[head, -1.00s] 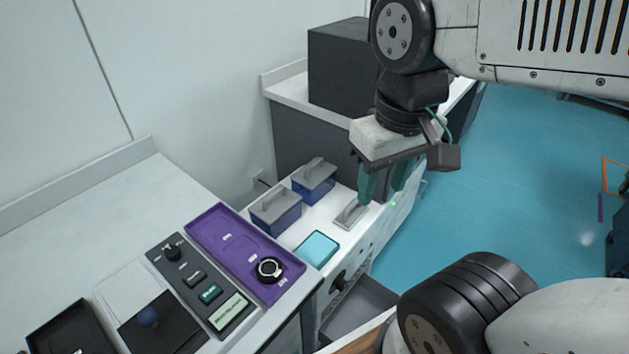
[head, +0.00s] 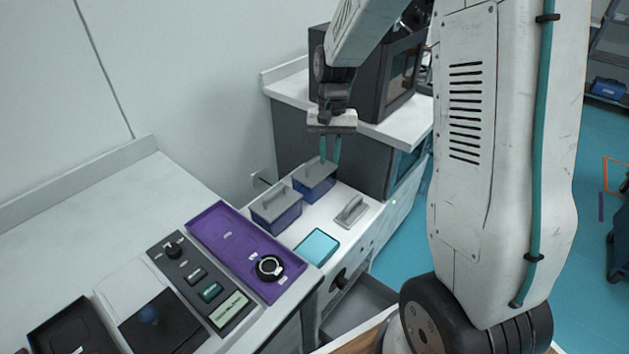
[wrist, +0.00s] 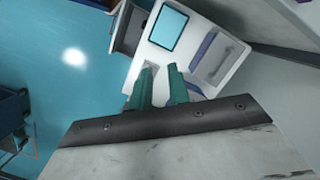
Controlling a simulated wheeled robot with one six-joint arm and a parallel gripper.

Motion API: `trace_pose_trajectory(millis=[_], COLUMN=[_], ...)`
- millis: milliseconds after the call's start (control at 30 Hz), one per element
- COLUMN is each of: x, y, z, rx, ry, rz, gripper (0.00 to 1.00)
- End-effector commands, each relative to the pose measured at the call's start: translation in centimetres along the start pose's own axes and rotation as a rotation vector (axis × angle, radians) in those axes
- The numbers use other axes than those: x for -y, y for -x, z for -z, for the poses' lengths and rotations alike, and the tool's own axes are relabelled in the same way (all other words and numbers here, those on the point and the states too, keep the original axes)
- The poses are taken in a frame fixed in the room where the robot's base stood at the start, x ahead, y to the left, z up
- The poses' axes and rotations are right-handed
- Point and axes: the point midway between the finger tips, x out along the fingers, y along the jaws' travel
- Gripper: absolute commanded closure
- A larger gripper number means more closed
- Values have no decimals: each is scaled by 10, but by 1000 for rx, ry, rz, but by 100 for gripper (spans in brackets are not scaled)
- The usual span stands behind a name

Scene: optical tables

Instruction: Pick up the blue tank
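Two blue tanks with grey handled lids stand side by side on the white counter in the head view: a nearer one (head: 283,222) and a farther one (head: 319,190). My gripper (head: 330,161) points down above the farther tank, with its two green fingers apart and nothing visible between them. The fingertips overlap the tank's lid in the picture; contact cannot be told. In the wrist view, my gripper (wrist: 160,68) also shows spread fingers. A grey tank lid with a handle (wrist: 214,58) lies to their right, with a little blue at its edge.
A separate grey handled lid (head: 352,210) and a cyan-topped panel (head: 317,246) lie on the same counter. A purple tray (head: 229,238) and a control panel (head: 178,270) are nearer. A dark box-shaped appliance (head: 402,75) stands behind on a higher bench.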

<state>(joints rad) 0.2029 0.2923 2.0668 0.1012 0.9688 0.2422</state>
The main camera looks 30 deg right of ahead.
Motion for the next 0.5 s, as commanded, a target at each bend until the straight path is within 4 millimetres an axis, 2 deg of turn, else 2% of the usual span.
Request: trace_pose_trajectory(millis=[33,300,400,467,500], x=[2,9,12,16,20], y=[-15,-87,-107,-114,-114], z=[20,128,165,187,205], rx=[3,-55,-96,-130,-165], ry=[-40,-291,-390,-448,-493], rz=[7,66,98,122,148], gripper=[82,82,82,82,82])
